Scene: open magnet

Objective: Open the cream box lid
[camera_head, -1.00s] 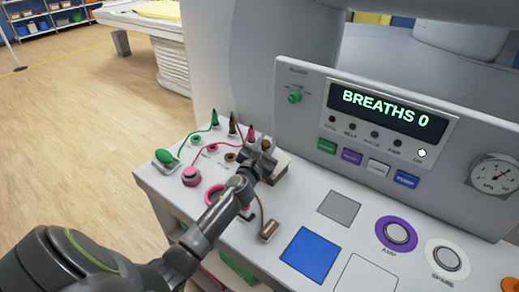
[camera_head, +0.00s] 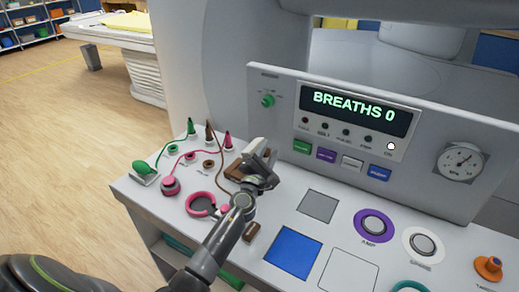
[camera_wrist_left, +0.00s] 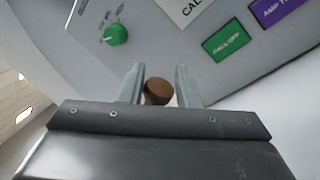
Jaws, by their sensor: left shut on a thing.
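My left gripper (camera_head: 262,170) is over the white console, near the foot of the upright panel. In the left wrist view, its two fingers (camera_wrist_left: 159,82) are shut on a round brown knob (camera_wrist_left: 158,92). In the head view a pale, tilted piece, seemingly the cream lid (camera_head: 254,149), stands up at the gripper. Brown surfaces of what looks like the box (camera_head: 234,171) show just left of it. The gripper hides part of both, so I cannot tell how far apart lid and box are. My right gripper is out of view.
Left of the gripper are green, brown and pink cone plugs with cables (camera_head: 228,140), a pink ring (camera_head: 201,204) and a green knob (camera_head: 145,168). A blue square (camera_head: 292,252) and a grey square (camera_head: 318,206) lie to the right. The panel with the display (camera_head: 353,108) stands behind.

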